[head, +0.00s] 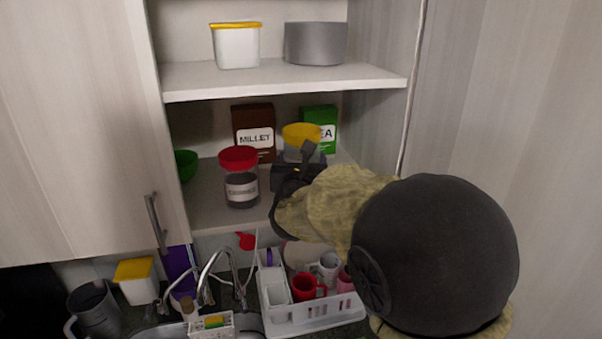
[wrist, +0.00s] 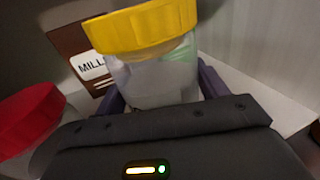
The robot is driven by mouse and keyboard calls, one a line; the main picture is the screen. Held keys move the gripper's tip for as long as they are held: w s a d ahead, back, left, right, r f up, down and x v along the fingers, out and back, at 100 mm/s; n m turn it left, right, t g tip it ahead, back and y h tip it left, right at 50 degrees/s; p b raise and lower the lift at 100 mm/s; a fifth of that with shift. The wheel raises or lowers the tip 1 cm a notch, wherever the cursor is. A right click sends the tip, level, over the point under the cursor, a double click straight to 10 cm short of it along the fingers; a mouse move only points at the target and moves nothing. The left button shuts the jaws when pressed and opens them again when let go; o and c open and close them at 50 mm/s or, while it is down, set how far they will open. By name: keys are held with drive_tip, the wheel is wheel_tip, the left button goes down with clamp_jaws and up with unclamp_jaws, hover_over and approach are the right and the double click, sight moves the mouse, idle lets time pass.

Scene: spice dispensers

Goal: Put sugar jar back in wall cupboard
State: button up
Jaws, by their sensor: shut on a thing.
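A clear jar with a yellow lid (head: 302,134), which I take to be the sugar jar, is held in my gripper (head: 300,172) over the lower shelf of the open wall cupboard. Its label is not readable. In the wrist view the jar (wrist: 158,75) stands between the fingers of my gripper (wrist: 160,100), slightly tilted in the picture. The gripper is shut on it. The lower shelf (head: 215,208) is the cupboard's lower level. My gripper and arm hide the jar's base, so I cannot tell whether it touches the shelf.
A red-lidded jar (head: 240,178) stands left of my gripper, close by. A brown MILLET box (head: 254,130) and a green box (head: 321,125) stand behind. A green bowl (head: 186,165) is at far left. The upper shelf (head: 280,80) hangs above. A dish rack (head: 312,315) is below.

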drive_tip(key=shift+w+d, duration=0.15)
drive_tip(key=shift+d, duration=0.05)
wheel_tip(320, 180, down, 4)
drive_tip(key=shift+a+r+p, duration=0.15)
drive_tip(key=shift+r+p, duration=0.1)
drive_tip(key=shift+p, duration=0.35)
drive_tip(key=shift+f, duration=0.1)
drive_tip(key=o, duration=1.4)
drive_tip(key=shift+f, duration=0.15)
drive_tip(key=shift+o, duration=0.2)
drive_tip(key=shift+d, duration=0.2)
